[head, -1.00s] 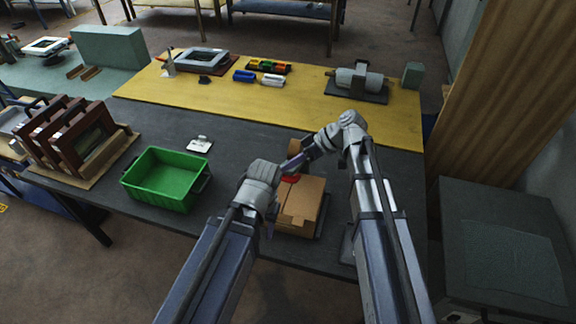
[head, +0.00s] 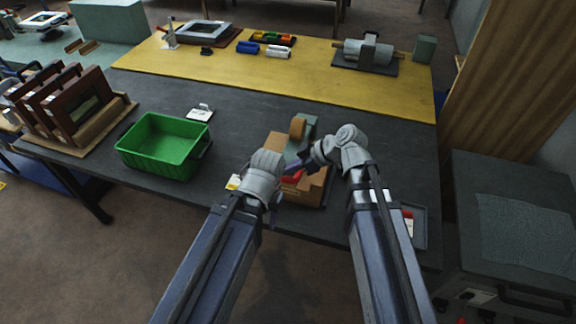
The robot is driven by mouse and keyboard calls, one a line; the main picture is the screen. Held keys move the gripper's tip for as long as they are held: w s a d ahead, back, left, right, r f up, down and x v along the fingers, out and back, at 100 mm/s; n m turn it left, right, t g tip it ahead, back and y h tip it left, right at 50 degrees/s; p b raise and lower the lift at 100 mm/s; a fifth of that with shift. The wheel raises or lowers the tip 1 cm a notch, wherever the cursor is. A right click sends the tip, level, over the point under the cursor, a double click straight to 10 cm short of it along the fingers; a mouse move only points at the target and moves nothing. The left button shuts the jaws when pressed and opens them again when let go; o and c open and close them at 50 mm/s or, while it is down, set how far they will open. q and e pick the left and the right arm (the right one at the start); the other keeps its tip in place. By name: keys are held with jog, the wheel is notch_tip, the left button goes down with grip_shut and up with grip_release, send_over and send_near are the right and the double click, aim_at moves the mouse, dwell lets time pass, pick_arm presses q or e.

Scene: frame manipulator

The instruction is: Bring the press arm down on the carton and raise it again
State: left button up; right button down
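The brown carton (head: 313,186) lies on the dark grey table in front of my arms, partly hidden by both wrists. The grey-green press (head: 306,127) stands just behind it, with a brown rounded part (head: 297,127). A red piece (head: 293,177) shows low over the carton, between my wrists; I cannot tell how far the press arm is lowered. My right gripper (head: 298,166) reaches left over the carton, close to the red piece; its grip is unclear. My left wrist is at the carton's left side, and its fingers are mostly hidden behind the wrist.
A green bin (head: 158,172) and a small white-labelled item (head: 200,113) stand left of the carton. Wooden frames in a rack (head: 107,129) are further left. A grey tray (head: 420,232) lies right of my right arm. The yellow back strip (head: 300,75) has free room.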

aim_at(286, 181)
jog(key=f+b, duration=0.2)
jog(key=f, duration=0.1)
jog(key=f+b, duration=0.1)
jog(key=shift+s+a+f, duration=0.15)
jog(key=shift+s+f, duration=0.05)
jog(key=shift+s, duration=0.2)
pick_arm(q)
jog(key=f, duration=0.2)
jog(key=s+f, duration=0.1)
jog(key=f, duration=0.1)
jog(key=shift+f, duration=0.3)
pick_arm(e)
jog(key=shift+s+f, duration=0.1)
jog(key=shift+s, duration=0.1)
pick_arm(q)
jog(key=shift+b, duration=0.3)
pick_arm(e)
jog(key=shift+s, duration=0.1)
